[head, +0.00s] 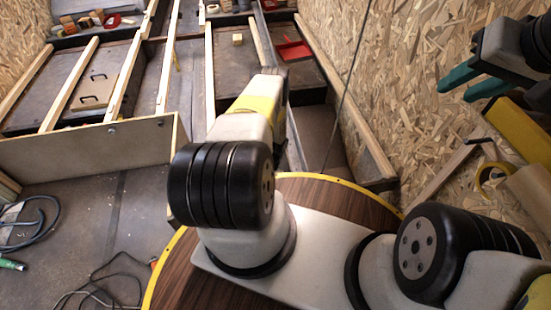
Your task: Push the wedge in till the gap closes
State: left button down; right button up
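I cannot pick out a wedge or the gap with certainty in the head view. My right gripper (452,93) is at the upper right, with two teal fingers standing apart and nothing seen between them. It is in front of the chipboard wall (405,65). My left arm reaches away from me through the middle of the view. Its far end is hidden behind its own links, so the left gripper does not show.
A round wood-grain surface with a yellow rim (320,178) lies below my arms. Beyond it is a floor frame with wooden battens (70,82), a hatch board (95,92), a red dustpan-like thing (293,51) and small blocks (237,39). A tape roll (492,178) is at right. Cables (105,280) lie lower left.

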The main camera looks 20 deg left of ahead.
dwell(0.9)
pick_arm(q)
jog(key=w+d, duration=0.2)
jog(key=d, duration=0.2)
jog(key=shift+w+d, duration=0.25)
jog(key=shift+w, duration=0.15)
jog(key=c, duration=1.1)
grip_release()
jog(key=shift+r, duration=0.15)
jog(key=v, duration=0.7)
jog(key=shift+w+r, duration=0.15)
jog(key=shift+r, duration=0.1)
